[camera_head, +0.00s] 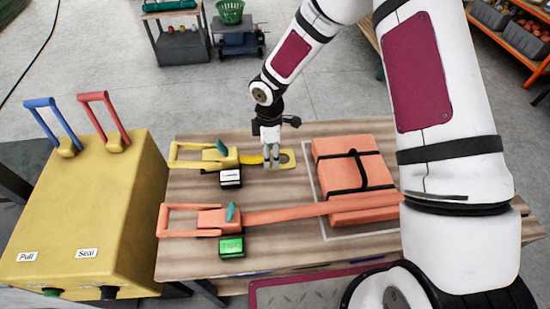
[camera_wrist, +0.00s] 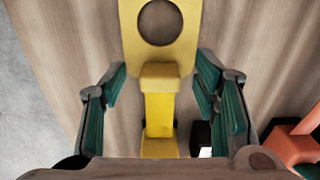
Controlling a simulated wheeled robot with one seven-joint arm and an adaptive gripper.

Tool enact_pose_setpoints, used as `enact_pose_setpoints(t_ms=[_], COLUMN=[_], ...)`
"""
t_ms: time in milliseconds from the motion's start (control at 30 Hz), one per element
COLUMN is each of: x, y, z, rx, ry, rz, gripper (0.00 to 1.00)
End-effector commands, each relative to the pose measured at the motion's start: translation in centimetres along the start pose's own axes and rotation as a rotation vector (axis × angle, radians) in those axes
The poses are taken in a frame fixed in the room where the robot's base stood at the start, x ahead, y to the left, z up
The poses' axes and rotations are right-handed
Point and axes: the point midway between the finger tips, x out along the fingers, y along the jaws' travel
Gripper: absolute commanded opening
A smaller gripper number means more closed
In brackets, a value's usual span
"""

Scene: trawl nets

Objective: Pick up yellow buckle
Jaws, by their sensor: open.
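The yellow buckle (camera_head: 287,158) is a flat yellow plate with a round hole, lying on the wooden table. In the wrist view the buckle's plate (camera_wrist: 188,42) is at the top, and its raised yellow block runs down between my fingers. My gripper (camera_head: 271,158) points down at the buckle. In the wrist view my gripper (camera_wrist: 162,85) is open, with teal finger pads on both sides of the yellow block and visible gaps. The fingers partly hide the buckle in the head view.
A yellow ratchet (camera_head: 190,154) lies left of the buckle, with a white-topped black box (camera_head: 231,178) beside it. An orange ratchet (camera_head: 190,222) and strap lie nearer. An orange bundle (camera_head: 340,150) is close on the right. A yellow box (camera_head: 75,215) with levers stands left.

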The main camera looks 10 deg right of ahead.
Motion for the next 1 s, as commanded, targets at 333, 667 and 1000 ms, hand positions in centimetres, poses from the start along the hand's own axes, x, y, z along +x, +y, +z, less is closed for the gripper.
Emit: enact_pose_setpoints(t_ms=[333,667,1000], x=[0.86,0.83,0.32], y=[-0.02,-0.01,0.07], z=[0.0,0.0,0.0], rx=[0.001,0.001,0.001], ry=[0.0,0.0,0.0], rz=[0.0,0.0,0.002], gripper=[0.55,0.0,0.0])
